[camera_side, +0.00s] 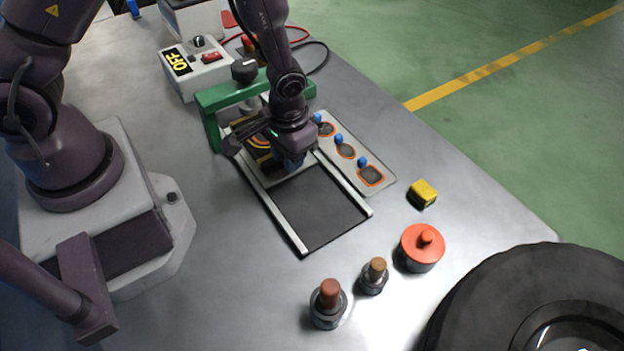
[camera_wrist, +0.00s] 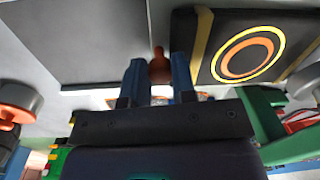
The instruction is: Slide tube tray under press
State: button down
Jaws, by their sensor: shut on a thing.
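A dark tray with yellow edge stripes and an orange ring (camera_side: 262,140) lies between two pale rails at the green press (camera_side: 209,128). It is partly hidden by my arm in the side view, and I cannot tell how far under the press it sits. In the wrist view the tray (camera_wrist: 217,58) lies right of my fingers. My gripper (camera_side: 294,166) is low between the rails, beside the tray's near end. In the wrist view its blue fingers (camera_wrist: 158,80) are shut on a brown-orange knob (camera_wrist: 158,64), which seems to be the tray's handle.
The near bed (camera_side: 320,208) between the rails is bare. A plate with orange-rimmed patches (camera_side: 346,151) lies right of it. A yellow block (camera_side: 423,193), red round container (camera_side: 422,250) and two knobbed pieces stand near the front. A control box (camera_side: 196,67) reading OFF is behind.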

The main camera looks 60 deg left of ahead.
jog(key=a, duration=0.7)
jog(key=shift+a, duration=0.1)
jog(key=c, duration=1)
grip_release()
jog(key=shift+a, duration=0.1)
jog(key=shift+c, duration=0.2)
jog(key=shift+o, duration=0.6)
jog(key=shift+r, duration=0.1)
jog(key=shift+w+d+r, duration=0.1)
jog(key=shift+d+r, duration=0.1)
jog(key=shift+r, duration=0.05)
notch_tip(320, 180, up, 12)
jog(key=shift+d+r, duration=0.15)
jog(key=shift+d, duration=0.1)
